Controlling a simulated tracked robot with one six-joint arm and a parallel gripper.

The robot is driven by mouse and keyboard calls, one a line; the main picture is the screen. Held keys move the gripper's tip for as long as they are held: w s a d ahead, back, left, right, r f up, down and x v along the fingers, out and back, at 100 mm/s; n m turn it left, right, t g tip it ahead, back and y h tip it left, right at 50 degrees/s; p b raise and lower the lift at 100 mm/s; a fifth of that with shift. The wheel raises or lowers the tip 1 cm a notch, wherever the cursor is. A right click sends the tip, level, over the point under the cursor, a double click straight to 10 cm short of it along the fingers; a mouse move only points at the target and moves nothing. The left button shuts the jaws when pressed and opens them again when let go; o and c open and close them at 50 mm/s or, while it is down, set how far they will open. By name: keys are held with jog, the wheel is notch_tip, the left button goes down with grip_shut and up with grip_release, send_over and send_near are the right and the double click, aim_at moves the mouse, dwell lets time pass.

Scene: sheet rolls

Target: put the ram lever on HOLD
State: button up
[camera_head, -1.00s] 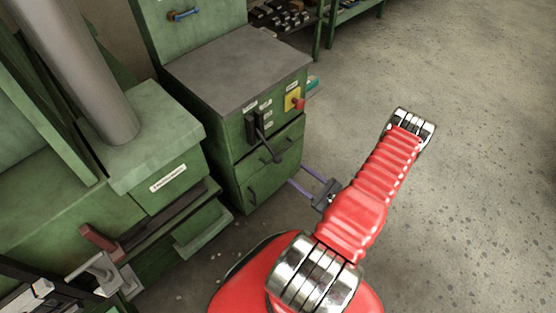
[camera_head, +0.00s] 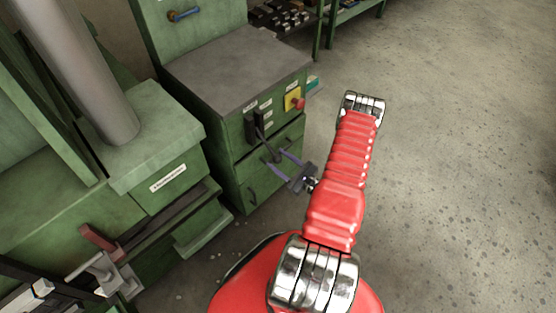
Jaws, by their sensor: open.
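The ram lever (camera_head: 262,140) is a dark bar on the front of the green cabinet. It slants down and to the right from a black slotted plate (camera_head: 251,126). Small white labels (camera_head: 267,114) stand beside the slot; they are too small to read, so I cannot tell which one is HOLD. My gripper (camera_head: 276,163) is open, its two thin purple fingers pointing left at the lever's lower end. The fingertips appear on either side of that end in the picture; I cannot tell whether they touch it.
A yellow plate with a red knob (camera_head: 298,103) sits right of the lever. The green cabinet (camera_head: 235,160) has drawer handles below. Left stands a green press with a grey column (camera_head: 85,70) and a clamp (camera_head: 100,270). Open concrete floor (camera_head: 460,180) lies to the right.

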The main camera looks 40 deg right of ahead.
jog(key=shift+w, duration=0.4)
grip_shut()
dwell(0.4)
